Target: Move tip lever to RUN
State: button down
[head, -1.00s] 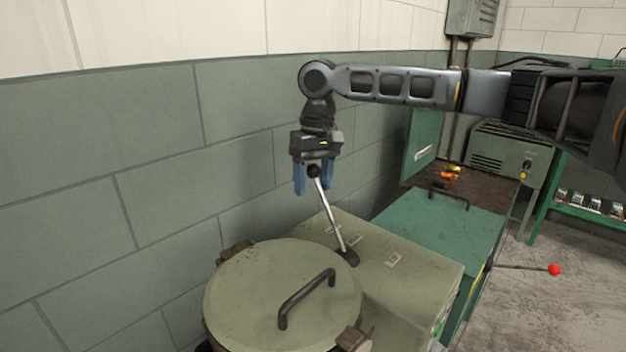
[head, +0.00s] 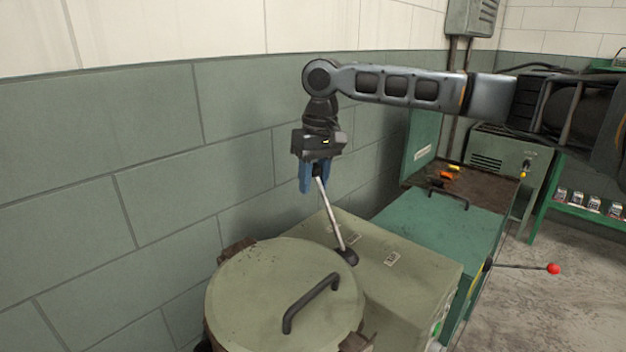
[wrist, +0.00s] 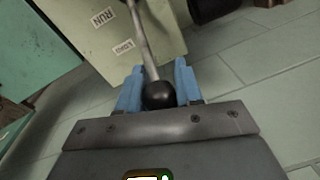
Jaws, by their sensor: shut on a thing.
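The tip lever (head: 332,215) is a bare metal rod that rises from a dark pivot on top of a pale green cabinet (head: 420,270) and leans to the left in the head view. Its black ball knob (wrist: 159,95) sits between the blue fingers of my gripper (head: 313,178) in the wrist view. My gripper points down and is shut on the knob. In the wrist view a RUN label (wrist: 103,18) and a second label, which seems to read LOAD (wrist: 123,47), lie on the cabinet top left of the rod.
A round lidded drum (head: 260,295) with a black handle stands in front of the cabinet. A green tiled wall (head: 150,150) runs close behind my gripper. A teal chest (head: 440,220) and a red-knobbed rod (head: 553,268) are to the right.

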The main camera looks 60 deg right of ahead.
jog(key=s+t, duration=0.1)
jog(key=s+a+r+t+b, duration=0.1)
jog(key=s, duration=0.1)
jog(key=s+t, duration=0.1)
jog(key=s, duration=0.1)
jog(key=shift+a+r+h+b, duration=0.25)
jog(key=shift+h+b, duration=0.05)
jog(key=shift+s+r+t, duration=0.25)
jog(key=shift+s+t, duration=0.15)
jog(key=c, duration=0.8)
grip_release()
jog(key=shift+r, duration=0.15)
jog(key=v, duration=0.7)
jog(key=shift+s+a+r+b, duration=0.15)
jog(key=shift+r+b, duration=0.15)
jog(key=shift+b, duration=0.1)
